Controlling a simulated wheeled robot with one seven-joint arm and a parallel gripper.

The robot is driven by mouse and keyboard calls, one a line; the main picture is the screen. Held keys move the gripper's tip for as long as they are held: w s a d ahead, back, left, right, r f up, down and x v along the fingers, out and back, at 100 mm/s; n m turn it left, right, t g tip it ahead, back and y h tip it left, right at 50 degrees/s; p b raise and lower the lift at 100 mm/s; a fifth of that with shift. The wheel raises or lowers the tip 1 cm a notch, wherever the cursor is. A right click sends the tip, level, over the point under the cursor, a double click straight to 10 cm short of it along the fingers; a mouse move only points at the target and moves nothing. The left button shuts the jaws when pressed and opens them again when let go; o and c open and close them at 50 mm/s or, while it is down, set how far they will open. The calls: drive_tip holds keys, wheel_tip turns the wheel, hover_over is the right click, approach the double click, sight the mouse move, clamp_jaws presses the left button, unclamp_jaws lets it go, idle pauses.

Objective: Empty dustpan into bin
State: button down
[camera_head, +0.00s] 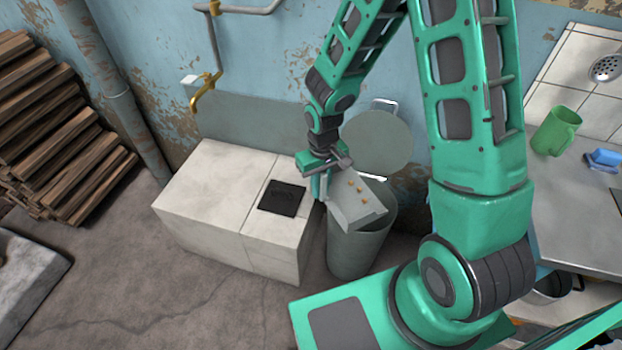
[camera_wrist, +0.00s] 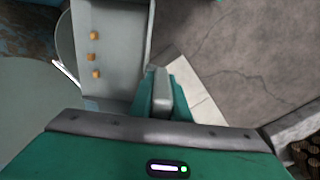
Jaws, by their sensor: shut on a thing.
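A grey dustpan (camera_head: 345,210) with a few small orange-brown crumbs (camera_head: 358,187) on it is held over the bin. My gripper (camera_head: 322,180) is shut on the dustpan's handle end. The dustpan also shows in the wrist view (camera_wrist: 122,40), with 3 crumbs (camera_wrist: 93,57) in a row on its surface. The grey round bin (camera_head: 358,252) stands below with its lid (camera_head: 377,143) raised behind. The dustpan hides part of the bin's mouth. In the wrist view the grip (camera_wrist: 160,95) is at the dustpan's near edge.
A white tiled block (camera_head: 215,215) with a black plate (camera_head: 282,198) stands left of the bin. A counter (camera_head: 570,220) with a green mug (camera_head: 556,131) and a blue object (camera_head: 603,159) is at the right. Stacked wood (camera_head: 60,130) is at the far left. Open floor lies in front.

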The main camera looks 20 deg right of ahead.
drive_tip(key=shift+w+f, duration=0.1)
drive_tip(key=shift+f, duration=0.15)
drive_tip(key=shift+a+f, duration=0.2)
drive_tip(key=shift+f, duration=1.55)
drive_tip(key=shift+w+d+r+y, duration=0.15)
drive_tip(key=shift+d+r+y, duration=0.45)
drive_tip(key=shift+r, duration=0.25)
drive_tip(key=shift+w+d+r+y, duration=0.1)
drive_tip(key=shift+d+r+y, duration=0.45)
drive_tip(key=shift+r, duration=0.25)
drive_tip(key=w+d+r+g+y, duration=0.1)
drive_tip(key=d+r+y, duration=0.4)
drive_tip(key=d, duration=0.2)
drive_tip(key=shift+w+a+f, duration=0.1)
